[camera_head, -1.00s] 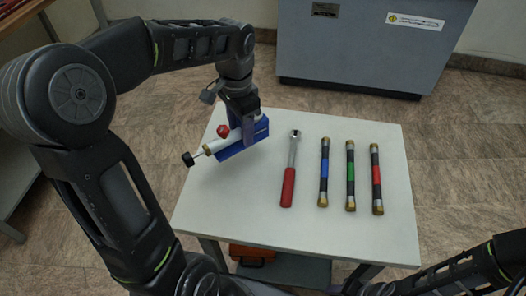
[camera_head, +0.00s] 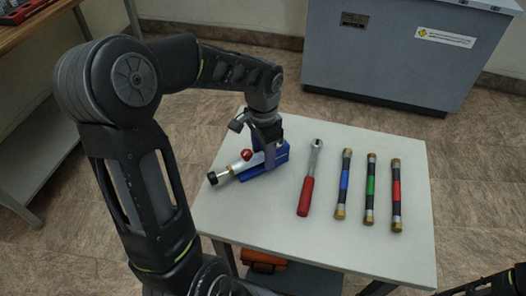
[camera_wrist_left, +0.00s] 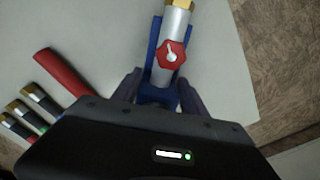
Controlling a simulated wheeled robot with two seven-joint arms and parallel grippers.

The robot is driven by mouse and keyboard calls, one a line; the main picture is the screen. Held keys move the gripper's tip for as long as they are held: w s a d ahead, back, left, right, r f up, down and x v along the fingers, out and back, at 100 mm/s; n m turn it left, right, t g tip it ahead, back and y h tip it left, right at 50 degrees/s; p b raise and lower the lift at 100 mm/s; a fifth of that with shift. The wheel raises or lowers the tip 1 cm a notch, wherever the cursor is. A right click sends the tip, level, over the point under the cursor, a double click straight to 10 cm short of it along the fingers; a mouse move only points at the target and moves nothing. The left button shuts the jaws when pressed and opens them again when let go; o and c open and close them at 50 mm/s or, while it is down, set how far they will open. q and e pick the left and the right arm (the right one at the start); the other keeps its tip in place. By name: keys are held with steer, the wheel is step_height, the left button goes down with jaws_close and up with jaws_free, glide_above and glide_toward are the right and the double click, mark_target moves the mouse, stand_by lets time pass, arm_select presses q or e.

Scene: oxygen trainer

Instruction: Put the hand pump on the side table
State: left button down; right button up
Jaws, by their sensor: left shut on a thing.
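The hand pump (camera_head: 245,163), with a silver barrel, red knob, dark end knob and blue base, is at the left part of the side table (camera_head: 270,228). My left gripper (camera_head: 266,152) is shut on it from above. In the left wrist view, the pump's barrel and red knob (camera_wrist_left: 172,54) show between the fingers (camera_wrist_left: 160,88), with the blue base beneath. The pump lies at a slant, its dark end knob near the table's left edge. I cannot tell for certain whether its base touches the tabletop.
A red-handled ratchet (camera_head: 307,190) lies right of the pump. Blue-banded (camera_head: 343,183), green-banded (camera_head: 370,188) and red-banded (camera_head: 396,195) bars lie further right. A grey cabinet (camera_head: 395,60) stands behind. An orange case (camera_head: 263,262) is under the table. The tabletop's front is clear.

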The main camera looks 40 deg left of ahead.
mark_target(263, 153)
arm_select(q)
steer(key=c, duration=0.6)
jaws_free()
steer(key=shift+f, duration=0.1)
step_height(263, 153, up, 12)
steer(key=p, duration=0.1)
stand_by(0.9)
